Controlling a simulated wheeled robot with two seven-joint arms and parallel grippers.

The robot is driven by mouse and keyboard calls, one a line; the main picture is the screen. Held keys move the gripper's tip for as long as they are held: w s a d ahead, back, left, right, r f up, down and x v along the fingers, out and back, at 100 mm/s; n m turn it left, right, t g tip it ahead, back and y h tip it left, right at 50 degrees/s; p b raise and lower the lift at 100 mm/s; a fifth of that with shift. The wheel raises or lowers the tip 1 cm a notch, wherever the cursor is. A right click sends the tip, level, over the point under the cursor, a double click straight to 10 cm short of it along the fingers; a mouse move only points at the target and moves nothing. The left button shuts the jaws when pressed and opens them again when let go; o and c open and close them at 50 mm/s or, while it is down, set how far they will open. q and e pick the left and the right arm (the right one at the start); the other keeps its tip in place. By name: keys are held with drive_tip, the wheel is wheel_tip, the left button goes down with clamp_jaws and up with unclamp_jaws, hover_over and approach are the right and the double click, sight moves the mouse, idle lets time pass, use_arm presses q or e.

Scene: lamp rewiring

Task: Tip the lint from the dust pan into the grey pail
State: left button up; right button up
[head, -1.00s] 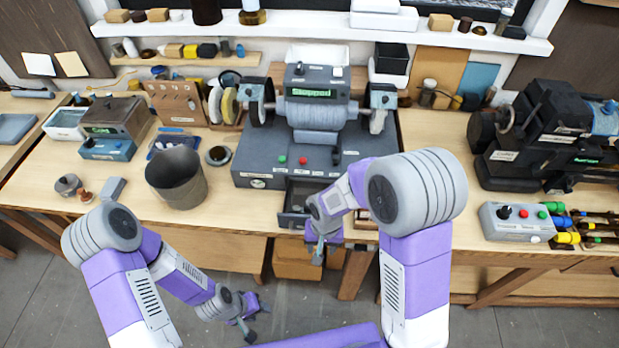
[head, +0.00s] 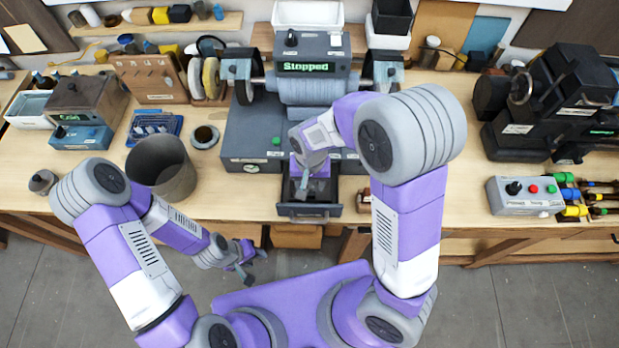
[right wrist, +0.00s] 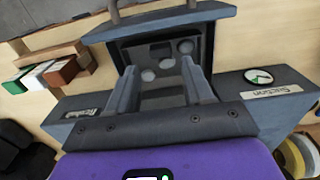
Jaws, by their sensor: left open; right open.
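The dust pan (head: 309,211) is a dark open drawer standing out from the front of the grey machine's base. In the right wrist view, several pale grey lint lumps lie in the dust pan (right wrist: 208,45). My right gripper (head: 303,187) points down over the pan; its two open fingers also show in the right wrist view (right wrist: 161,82), with nothing seen between them. The grey pail (head: 172,177) stands upright on the bench to the left; its inside floor is hidden. My left gripper (head: 243,266) is open and empty, low in front of the bench edge.
The grey machine (head: 250,135) behind the pan reads "Stopped". A blue tray (head: 155,124) and a small dark-topped cup (head: 205,136) stand near the pail. A control box (head: 525,195) is at the right. Bench right of the pan is mostly clear.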

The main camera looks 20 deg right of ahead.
sight(310, 194)
wheel_tip(310, 194, down, 3)
drive_tip(key=shift+w+f+b, duration=0.15)
drive_tip(key=shift+b, duration=1)
drive_tip(key=shift+f+b, duration=1.05)
drive_tip(key=shift+f, duration=0.4)
drive_tip(key=c, duration=0.9)
drive_tip(key=shift+o, duration=0.2)
drive_tip(key=shift+s+a+r, duration=0.15)
drive_tip(key=shift+s+r, duration=0.05)
drive_tip(key=shift+s, duration=0.2)
drive_tip(key=shift+p, duration=0.35)
wheel_tip(310, 194, up, 9)
drive_tip(key=p, duration=0.7)
drive_tip(key=shift+p, duration=0.4)
